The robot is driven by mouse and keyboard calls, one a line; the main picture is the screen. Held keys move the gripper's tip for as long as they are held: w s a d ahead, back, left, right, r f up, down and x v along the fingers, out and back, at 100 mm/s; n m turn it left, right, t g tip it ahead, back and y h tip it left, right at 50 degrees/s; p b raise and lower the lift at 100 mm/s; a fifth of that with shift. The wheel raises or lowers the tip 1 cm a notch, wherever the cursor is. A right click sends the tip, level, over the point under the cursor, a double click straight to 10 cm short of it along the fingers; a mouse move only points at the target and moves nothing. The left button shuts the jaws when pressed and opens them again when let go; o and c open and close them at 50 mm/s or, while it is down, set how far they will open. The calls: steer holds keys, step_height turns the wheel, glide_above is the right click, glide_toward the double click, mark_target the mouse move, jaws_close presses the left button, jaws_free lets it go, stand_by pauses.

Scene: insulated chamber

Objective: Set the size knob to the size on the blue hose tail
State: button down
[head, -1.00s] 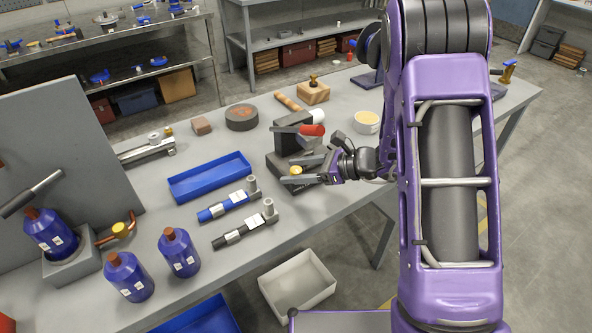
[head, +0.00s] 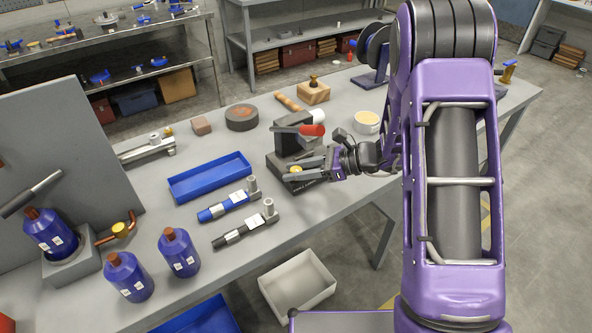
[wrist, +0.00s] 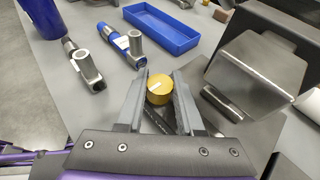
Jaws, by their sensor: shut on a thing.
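The size knob (wrist: 159,86) is a round yellow knob with a white pointer line, on the low front part of a dark grey bench device (head: 290,140). My gripper (wrist: 160,94) has its two grey fingers on either side of the knob and is shut on it. In the head view the knob (head: 295,170) shows only slightly between the fingers. The blue hose tail (head: 226,206) lies on the bench left of the device, with a metal end and a white label; it also shows in the wrist view (wrist: 122,40). Its label and any size marks are too small to read.
A black hose tail (head: 240,232) lies beside the blue one. A blue tray (head: 208,178) is behind them. The device's red-tipped lever (head: 312,130) stands above the knob. Blue bottles (head: 179,252) stand at the left front. A white bin (head: 298,284) is below the bench edge.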

steer(key=c, duration=0.5)
jaws_free()
steer(key=shift+c, duration=0.2)
steer(key=v, duration=1.7)
steer(key=shift+p, duration=0.35)
steer(key=shift+d+r, duration=0.1)
steer(key=shift+d, duration=0.1)
